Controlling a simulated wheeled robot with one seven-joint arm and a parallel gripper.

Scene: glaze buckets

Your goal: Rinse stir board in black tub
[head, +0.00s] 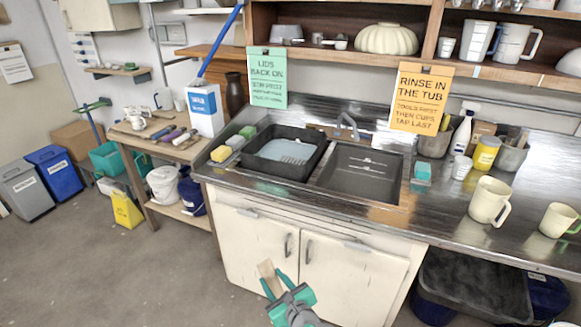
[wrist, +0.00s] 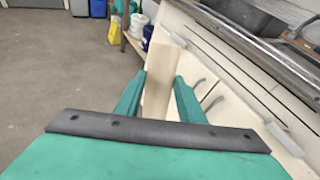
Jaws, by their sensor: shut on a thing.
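The stir board (head: 268,277) is a flat, pale wooden piece. My gripper (head: 274,286) is shut on it, in front of the white cabinet and below the counter. In the wrist view the stir board (wrist: 160,85) stands up between the two green fingers of my gripper (wrist: 159,92). Its lower end is hidden by the gripper body. The black tub (head: 313,139) sits on the counter, left of the sink, with pale bluish water (head: 280,151) in it. A light ridged thing shows in the water. My gripper is well apart from the tub, lower and nearer.
The grey sink (head: 361,172) with a tap (head: 347,124) adjoins the tub. Yellow and green sponges (head: 221,153) lie left of it. A cream pitcher (head: 489,201) stands at right on the counter. The counter's front edge (head: 300,195) lies between my gripper and the tub.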

